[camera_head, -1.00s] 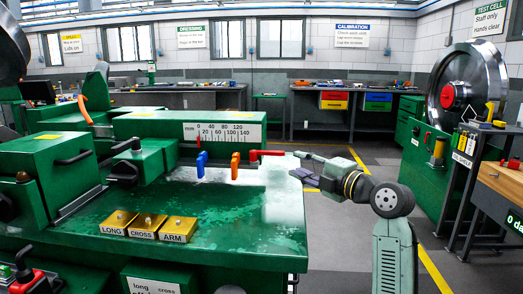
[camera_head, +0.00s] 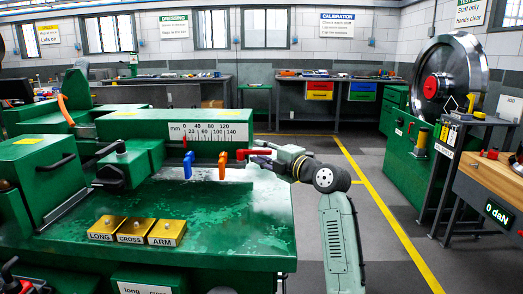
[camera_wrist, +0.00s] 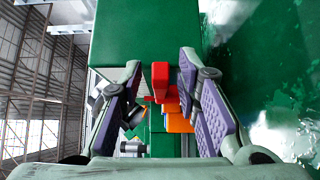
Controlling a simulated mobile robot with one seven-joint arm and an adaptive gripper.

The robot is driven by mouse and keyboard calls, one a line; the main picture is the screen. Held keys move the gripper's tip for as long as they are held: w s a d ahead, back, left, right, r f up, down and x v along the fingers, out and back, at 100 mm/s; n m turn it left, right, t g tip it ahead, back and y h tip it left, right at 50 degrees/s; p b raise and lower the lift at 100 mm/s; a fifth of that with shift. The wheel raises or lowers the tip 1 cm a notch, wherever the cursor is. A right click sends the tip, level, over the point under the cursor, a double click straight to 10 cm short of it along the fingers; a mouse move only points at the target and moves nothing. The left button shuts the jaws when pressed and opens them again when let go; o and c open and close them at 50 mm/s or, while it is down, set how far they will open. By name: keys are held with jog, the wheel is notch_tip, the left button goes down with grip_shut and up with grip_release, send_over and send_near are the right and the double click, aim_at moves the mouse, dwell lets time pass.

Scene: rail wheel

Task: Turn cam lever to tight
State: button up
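A red lever (camera_head: 252,153) sticks out sideways at the right end of the green beam with the mm scale (camera_head: 208,132). No label marks it as the cam lever. In the wrist view, the red lever (camera_wrist: 160,76) stands between the two purple-padded fingers, with space on both sides. My gripper (camera_head: 266,155) is open around the lever's end and not closed on it. An orange lever (camera_head: 222,165) and a blue lever (camera_head: 187,165) hang below the beam. The orange lever also shows behind the red one in the wrist view (camera_wrist: 178,122).
Brass blocks marked LONG (camera_head: 106,228), CROSS (camera_head: 135,230) and ARM (camera_head: 167,233) sit on the green machine table (camera_head: 230,225). A bench with a 0 daN display (camera_head: 497,212) and a large wheel (camera_head: 455,80) stand at right. The floor between is clear.

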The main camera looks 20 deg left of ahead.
jog(key=shift+a, duration=0.1)
jog(key=shift+c, duration=0.5)
grip_shut()
dwell(0.4)
